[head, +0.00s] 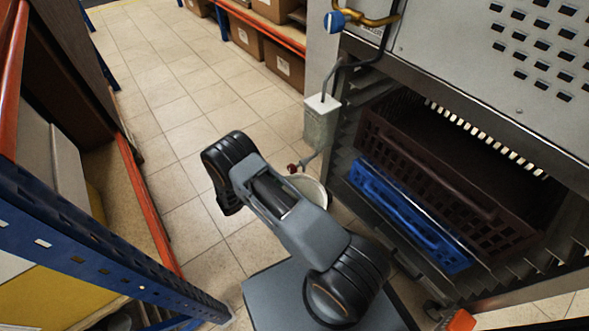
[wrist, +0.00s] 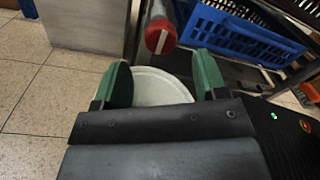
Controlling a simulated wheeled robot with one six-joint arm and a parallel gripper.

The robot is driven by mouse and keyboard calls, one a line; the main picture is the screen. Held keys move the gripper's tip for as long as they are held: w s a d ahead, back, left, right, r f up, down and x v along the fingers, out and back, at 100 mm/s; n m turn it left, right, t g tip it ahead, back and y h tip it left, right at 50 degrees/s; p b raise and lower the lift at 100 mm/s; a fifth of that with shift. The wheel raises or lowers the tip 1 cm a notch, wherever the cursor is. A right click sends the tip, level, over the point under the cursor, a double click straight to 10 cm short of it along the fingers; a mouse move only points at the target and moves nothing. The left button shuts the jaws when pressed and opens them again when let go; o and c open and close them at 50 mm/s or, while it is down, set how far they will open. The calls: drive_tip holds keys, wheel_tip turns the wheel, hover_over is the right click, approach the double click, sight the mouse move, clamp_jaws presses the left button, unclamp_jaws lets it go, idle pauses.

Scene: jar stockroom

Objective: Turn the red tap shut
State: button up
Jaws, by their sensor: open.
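The red tap (head: 293,168) shows small in the head view, on a thin pipe below a grey box, just beyond my arm. In the wrist view the red tap (wrist: 161,37) is a round red end with a pale bar across it, at the top centre. My gripper (wrist: 163,62) has two green fingers, open and empty. The tap lies just ahead of the gap between the fingertips, and I see no contact. In the head view my arm hides the fingers.
A round whitish vessel (head: 314,187) sits below the tap; its rim (wrist: 170,85) shows between my fingers. A blue crate (head: 408,214) and a brown crate (head: 455,185) sit in the rack at right. A blue-orange shelf (head: 150,205) stands left; tiled floor between is clear.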

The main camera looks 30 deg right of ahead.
sight(289, 170)
drive_tip(key=d, duration=0.2)
drive_tip(key=d+b, duration=0.1)
drive_tip(key=d, duration=0.2)
drive_tip(key=w+d, duration=0.1)
drive_tip(key=d, duration=0.2)
drive_tip(key=shift+w+d+b, duration=0.1)
drive_tip(key=shift+d+b, duration=0.05)
drive_tip(key=shift+b, duration=0.15)
drive_tip(key=shift+c, duration=0.4)
drive_tip(key=c, duration=0.8)
drive_tip(key=shift+c, duration=0.2)
